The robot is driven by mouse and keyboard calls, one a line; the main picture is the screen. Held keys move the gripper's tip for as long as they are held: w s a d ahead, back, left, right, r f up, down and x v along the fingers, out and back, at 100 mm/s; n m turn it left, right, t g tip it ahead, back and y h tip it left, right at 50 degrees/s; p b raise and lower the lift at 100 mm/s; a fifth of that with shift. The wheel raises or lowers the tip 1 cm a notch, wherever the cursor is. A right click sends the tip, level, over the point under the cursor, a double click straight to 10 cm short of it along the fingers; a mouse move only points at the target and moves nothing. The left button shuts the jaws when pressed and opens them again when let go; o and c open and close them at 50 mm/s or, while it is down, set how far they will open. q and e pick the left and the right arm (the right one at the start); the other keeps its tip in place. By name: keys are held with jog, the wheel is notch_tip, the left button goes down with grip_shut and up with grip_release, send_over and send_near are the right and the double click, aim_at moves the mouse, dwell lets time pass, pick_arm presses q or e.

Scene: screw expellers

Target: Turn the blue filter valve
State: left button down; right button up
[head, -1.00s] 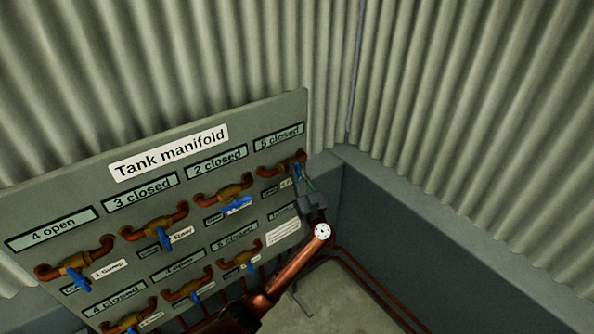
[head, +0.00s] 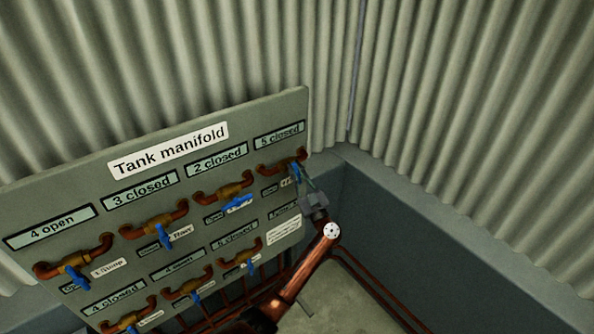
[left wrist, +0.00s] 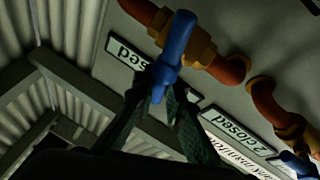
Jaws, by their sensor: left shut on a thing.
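The grey Tank manifold board (head: 110,198) carries brass valves with blue handles. My left gripper (head: 304,178) is at the upper right valve (head: 283,166), under the sign reading "5 closed" (head: 279,135). Its fingers (left wrist: 157,106) are shut on that valve's blue handle (left wrist: 175,48), which stands between them in the left wrist view. The handle also shows beside the fingers in the head view (head: 296,170). The small name label by this valve is partly hidden and too small to read. My right gripper is not in view.
Neighbouring blue handles are at upper middle (head: 237,203), upper left (head: 165,237) and far left (head: 77,278), with more valves in the lower row. A corrugated wall (head: 470,120) and a low grey ledge (head: 430,215) close the corner at right. Copper pipes (head: 375,290) run low.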

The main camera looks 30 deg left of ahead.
pick_arm(q)
jog(key=shift+s+a+f+n+g+y+b, duration=0.1)
jog(key=shift+s+f+n+g+y+b, duration=0.3)
jog(key=shift+n+g+b, duration=1.65)
jog(key=shift+s+a+f+n+g+y+b, duration=0.15)
jog(key=shift+n+g+y+b, duration=0.6)
jog(key=shift+n, duration=2.2)
jog(key=shift+s+a+f+n+g+y+b, duration=0.15)
jog(key=shift+s+f+n+g+b, duration=0.15)
jog(key=shift+n+g+b, duration=1.65)
jog(key=shift+d+n+t, duration=0.1)
jog(key=shift+n+t, duration=0.35)
jog(key=shift+n, duration=0.1)
jog(key=c, duration=2)
grip_release()
jog(key=shift+r, duration=0.1)
jog(key=shift+o, duration=0.2)
jog(key=v, duration=1.2)
